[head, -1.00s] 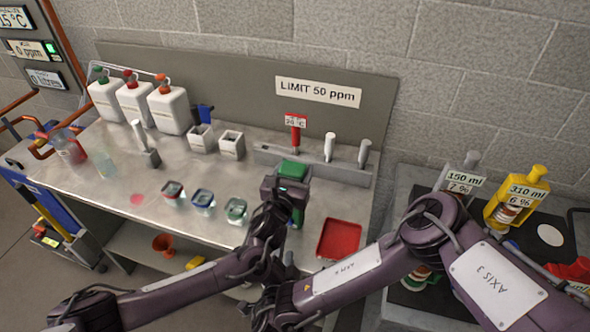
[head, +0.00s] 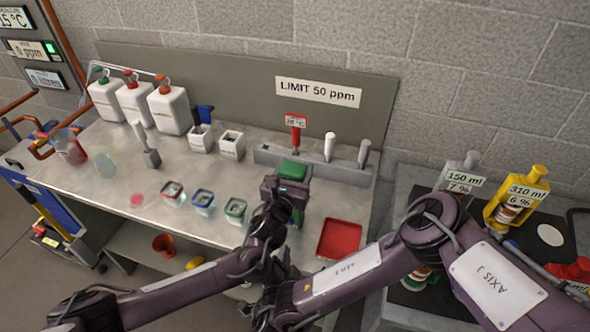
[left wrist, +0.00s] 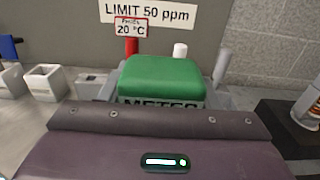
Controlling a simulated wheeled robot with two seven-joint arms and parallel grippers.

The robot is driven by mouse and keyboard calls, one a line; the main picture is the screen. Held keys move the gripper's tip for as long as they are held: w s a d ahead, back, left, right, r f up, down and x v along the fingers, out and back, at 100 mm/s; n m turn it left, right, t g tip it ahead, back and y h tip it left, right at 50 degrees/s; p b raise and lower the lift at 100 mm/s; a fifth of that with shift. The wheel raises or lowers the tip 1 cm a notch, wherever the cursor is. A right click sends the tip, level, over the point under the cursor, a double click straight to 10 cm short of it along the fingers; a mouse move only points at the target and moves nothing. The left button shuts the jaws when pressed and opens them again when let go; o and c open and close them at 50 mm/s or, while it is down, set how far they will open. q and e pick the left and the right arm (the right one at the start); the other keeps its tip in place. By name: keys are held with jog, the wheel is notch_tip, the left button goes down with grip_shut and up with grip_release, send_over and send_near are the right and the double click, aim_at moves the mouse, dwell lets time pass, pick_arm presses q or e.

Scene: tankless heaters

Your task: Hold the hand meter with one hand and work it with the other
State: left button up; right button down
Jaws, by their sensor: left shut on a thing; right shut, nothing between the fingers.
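The hand meter has a green top (head: 292,170), seen close in the left wrist view (left wrist: 162,80) with dark lettering partly hidden below it. My left gripper (head: 287,190) is shut on the meter and holds it above the bench front, right of the small sample cups. The gripper body covers the meter's lower face in the left wrist view. My right gripper (head: 280,265) is below the left one, close to the left wrist. It is shut and empty, apart from the meter; its fingertips are hard to make out among the dark arm parts.
A red tray (head: 339,239) lies to the right. Small cups (head: 203,202) sit to the left, white bottles (head: 168,110) at the back. My two forearms are close together in front.

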dwell(0.8)
jog(key=s+a+f+m+g+y, duration=0.2)
jog(key=s+a+f+m+g, duration=0.15)
jog(key=s+f+m, duration=0.35)
jog(key=s+a+f+m+g+y, duration=0.25)
jog(key=s+m+g, duration=0.2)
jog(key=m, duration=0.45)
jog(key=w+d+r+m+t, duration=0.4)
jog(key=w+r+m+t, duration=0.1)
jog(key=w, duration=0.5)
jog(key=shift+w+r+m+y, duration=0.2)
jog(key=shift+r+m+y, duration=0.15)
jog(key=shift+r+m, duration=0.65)
jog(key=shift+w+d, duration=0.45)
jog(key=shift+w, duration=0.95)
jog(key=shift+w+d, duration=0.4)
jog(key=shift+w, duration=1)
jog(key=shift+w+d, duration=0.45)
jog(key=shift+w, duration=0.95)
